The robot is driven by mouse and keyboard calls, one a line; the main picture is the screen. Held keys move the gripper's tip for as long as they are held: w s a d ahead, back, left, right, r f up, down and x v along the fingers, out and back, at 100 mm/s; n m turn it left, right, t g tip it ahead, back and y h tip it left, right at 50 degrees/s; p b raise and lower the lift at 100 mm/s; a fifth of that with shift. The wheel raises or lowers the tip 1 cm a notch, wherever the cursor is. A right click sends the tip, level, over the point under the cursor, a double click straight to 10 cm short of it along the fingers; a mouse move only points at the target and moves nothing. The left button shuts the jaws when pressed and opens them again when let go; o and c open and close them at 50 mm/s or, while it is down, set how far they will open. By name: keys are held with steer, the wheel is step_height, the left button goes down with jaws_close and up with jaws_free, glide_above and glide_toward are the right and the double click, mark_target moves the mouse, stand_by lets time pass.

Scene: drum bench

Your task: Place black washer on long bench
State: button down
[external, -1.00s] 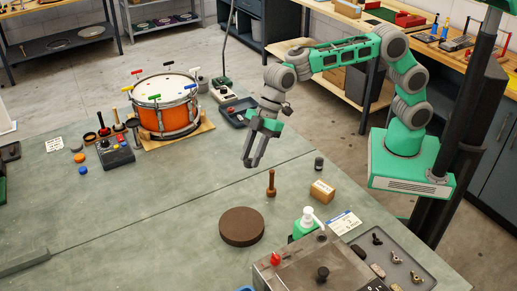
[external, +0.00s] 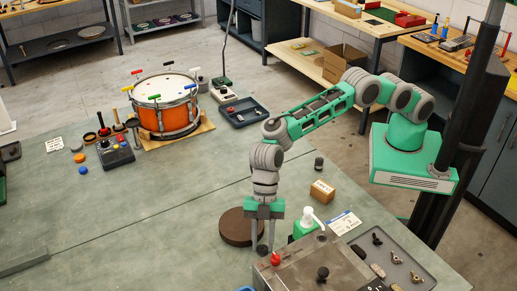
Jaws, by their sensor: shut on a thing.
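My gripper (external: 262,250) points straight down, low over the long green-grey bench (external: 150,215). It is between the dark brown disc (external: 236,227) on its left and the white-capped green bottle on its right, just behind the grey metal box. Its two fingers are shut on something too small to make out. I cannot pick out the black washer for certain in this view. The fingertips are close to the box's back edge and partly against it in the picture, so I cannot tell their height.
The grey box (external: 310,262) with a red knob (external: 275,258), the bottle (external: 308,221) and a parts tray (external: 395,262) crowd the front right. A small carton (external: 322,191) stands behind. An orange drum (external: 165,118) is at the back. The bench's left middle is clear.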

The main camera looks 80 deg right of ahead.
steer(key=shift+f, duration=1.3)
steer(key=c, duration=1.1)
jaws_free()
steer(key=shift+r, duration=0.15)
